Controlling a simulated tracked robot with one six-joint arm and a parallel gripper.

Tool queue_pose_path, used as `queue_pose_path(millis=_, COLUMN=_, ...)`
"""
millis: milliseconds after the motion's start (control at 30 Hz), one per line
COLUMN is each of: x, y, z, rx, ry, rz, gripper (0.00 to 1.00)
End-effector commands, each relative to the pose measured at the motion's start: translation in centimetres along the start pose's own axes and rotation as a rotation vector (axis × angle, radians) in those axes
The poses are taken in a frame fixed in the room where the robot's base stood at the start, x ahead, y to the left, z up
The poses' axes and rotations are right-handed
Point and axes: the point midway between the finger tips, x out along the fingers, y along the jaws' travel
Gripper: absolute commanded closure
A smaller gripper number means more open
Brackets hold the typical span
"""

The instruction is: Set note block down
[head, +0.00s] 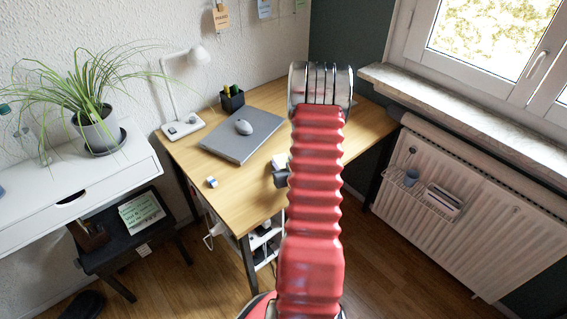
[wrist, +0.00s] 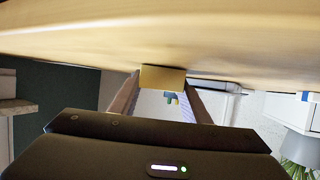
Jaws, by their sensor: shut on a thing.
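The note block (wrist: 162,78) is a small yellow-ochre block between my fingertips in the wrist view. My gripper (wrist: 161,92) is shut on it, with one finger on each side. The wooden desk top (wrist: 110,35) fills the upper part of that upside-down view, and the block overlaps its edge in the picture. I cannot tell whether the block touches the wood. In the head view my red arm hides most of my gripper (head: 281,178); a dark part shows left of the arm, over the desk (head: 255,185), with a small pale patch beside it.
A grey laptop (head: 236,146) with a mouse (head: 243,127) on it lies toward the back left of the desk. A pen cup (head: 232,99), a white lamp (head: 182,126) and a small blue-and-white item (head: 211,182) are also there. The front of the desk looks clear.

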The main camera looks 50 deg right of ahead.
Motion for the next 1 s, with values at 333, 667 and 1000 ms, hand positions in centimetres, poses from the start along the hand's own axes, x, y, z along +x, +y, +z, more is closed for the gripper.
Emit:
queue_pose_path(millis=333, x=0.1, y=0.0, z=0.2, rx=0.000, ry=0.000, rz=-0.001, gripper=0.42)
queue_pose_path(millis=667, x=0.0, y=0.0, z=0.1, rx=0.000, ry=0.000, rz=-0.001, gripper=0.39)
queue_pose_path(millis=1000, x=-3.1, y=0.0, z=-0.1, rx=0.000, ry=0.000, rz=0.000, gripper=0.39)
